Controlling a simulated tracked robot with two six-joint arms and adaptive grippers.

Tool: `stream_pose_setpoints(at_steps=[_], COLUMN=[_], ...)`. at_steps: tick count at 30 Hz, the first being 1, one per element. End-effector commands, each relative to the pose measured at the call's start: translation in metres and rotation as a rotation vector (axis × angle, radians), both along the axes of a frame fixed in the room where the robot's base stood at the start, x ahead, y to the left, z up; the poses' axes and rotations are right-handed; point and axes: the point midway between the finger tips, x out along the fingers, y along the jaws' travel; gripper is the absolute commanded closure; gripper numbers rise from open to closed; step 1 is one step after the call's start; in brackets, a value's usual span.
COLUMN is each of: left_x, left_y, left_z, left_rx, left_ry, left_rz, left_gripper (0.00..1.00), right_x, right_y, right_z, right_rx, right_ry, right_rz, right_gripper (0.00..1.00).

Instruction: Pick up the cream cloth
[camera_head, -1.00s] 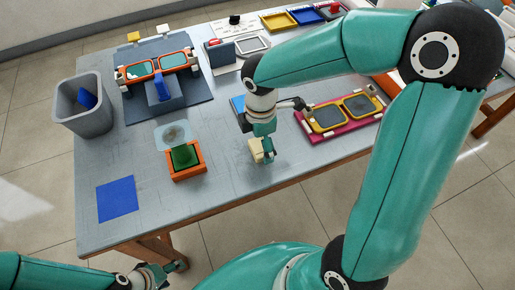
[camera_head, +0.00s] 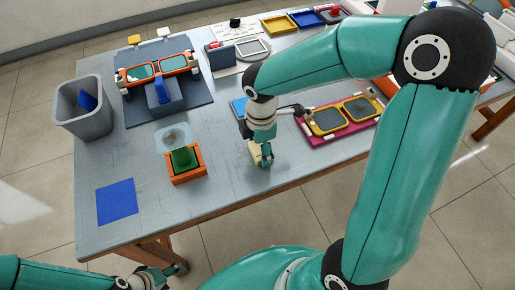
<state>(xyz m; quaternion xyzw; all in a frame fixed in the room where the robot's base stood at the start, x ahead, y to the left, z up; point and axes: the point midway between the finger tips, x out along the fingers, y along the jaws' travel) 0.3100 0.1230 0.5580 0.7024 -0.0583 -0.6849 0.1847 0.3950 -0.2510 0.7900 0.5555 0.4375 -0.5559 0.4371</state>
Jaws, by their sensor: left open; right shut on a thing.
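The cream cloth (camera_head: 254,149) shows as a small pale patch at the fingers of my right gripper (camera_head: 261,160). The gripper is shut on it near the front edge of the table, pointing down. The fingers hide part of the cloth, and I cannot tell whether it still touches the table top. My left gripper (camera_head: 165,273) is low at the bottom left, in front of the table and well away from the cloth. It is open and empty.
An orange holder with a green block (camera_head: 185,160) stands left of my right gripper. A blue square (camera_head: 116,202) lies front left. A grey bin (camera_head: 83,110) stands at the left edge.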

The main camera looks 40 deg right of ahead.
Motion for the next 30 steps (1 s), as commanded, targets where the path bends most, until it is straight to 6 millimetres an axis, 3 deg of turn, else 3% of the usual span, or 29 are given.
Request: stream_pose_setpoints(at_steps=[7, 11, 24, 30], left_x=[0.0, 0.0, 0.0, 0.0], left_y=[0.0, 0.0, 0.0, 0.0], left_z=[0.004, 0.008, 0.026, 0.031], left_rx=[0.0, 0.0, 0.0, 0.0], left_ry=[0.0, 0.0, 0.0, 0.0], left_rz=[0.0, 0.0, 0.0, 0.0], left_gripper=[0.35, 0.35, 0.35, 0.35], right_x=[0.001, 0.001, 0.001, 0.001], right_y=[0.0, 0.0, 0.001, 0.001], right_z=[0.016, 0.037, 0.152, 0.186], right_rx=[-0.001, 0.0, 0.001, 0.001], right_ry=[-0.003, -0.005, -0.006, -0.003], right_rz=[0.001, -0.001, 0.002, 0.002], right_gripper=[0.5, 0.5, 0.5, 0.5])
